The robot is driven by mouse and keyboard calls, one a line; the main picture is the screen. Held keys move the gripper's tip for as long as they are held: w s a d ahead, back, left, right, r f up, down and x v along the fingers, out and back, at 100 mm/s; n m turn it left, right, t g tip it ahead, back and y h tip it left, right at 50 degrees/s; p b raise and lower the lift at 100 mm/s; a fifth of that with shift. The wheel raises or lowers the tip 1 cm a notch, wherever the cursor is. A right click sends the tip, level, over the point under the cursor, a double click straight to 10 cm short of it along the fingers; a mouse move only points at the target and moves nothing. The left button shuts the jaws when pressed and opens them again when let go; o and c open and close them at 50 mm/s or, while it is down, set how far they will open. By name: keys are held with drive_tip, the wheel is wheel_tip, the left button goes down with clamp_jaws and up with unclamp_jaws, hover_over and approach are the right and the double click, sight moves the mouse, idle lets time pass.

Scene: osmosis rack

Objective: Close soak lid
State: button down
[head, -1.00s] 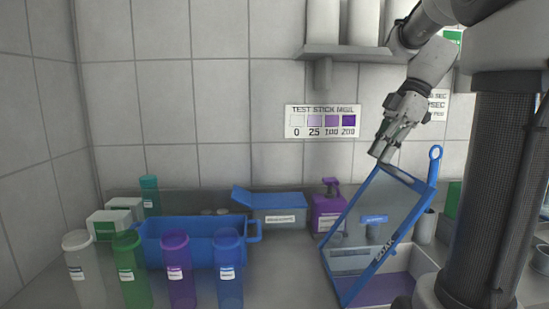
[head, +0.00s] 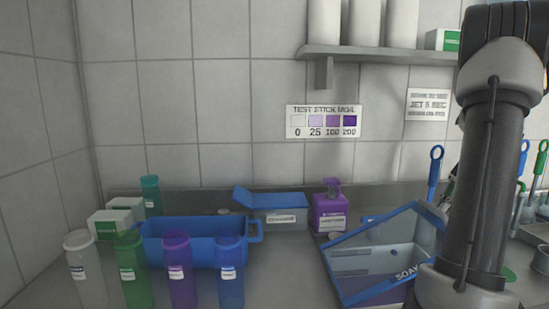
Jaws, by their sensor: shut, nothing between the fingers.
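My gripper cannot be made out; my arm links at the right hide that area. I cannot tell whether anything of mine touches the lid.
A purple pump bottle (head: 328,208) stands behind the lid's left side. A blue tub (head: 190,240), a blue-lidded box (head: 278,212) and several coloured bottles stand to the left. Blue-handled tools (head: 435,170) stand behind the lid. A shelf (head: 385,52) overhangs above.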

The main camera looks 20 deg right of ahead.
drive_tip(key=shift+s+d+f, duration=0.1)
drive_tip(key=shift+d+f, duration=0.2)
drive_tip(key=shift+f, duration=0.3)
drive_tip(key=shift+d+f, duration=0.25)
drive_tip(key=shift+f, duration=0.35)
drive_tip(key=shift+s+d+f, duration=0.1)
drive_tip(key=shift+d+f, duration=0.2)
drive_tip(key=shift+f, duration=0.3)
drive_tip(key=shift+d+f, duration=0.1)
drive_tip(key=shift+f, duration=0.3)
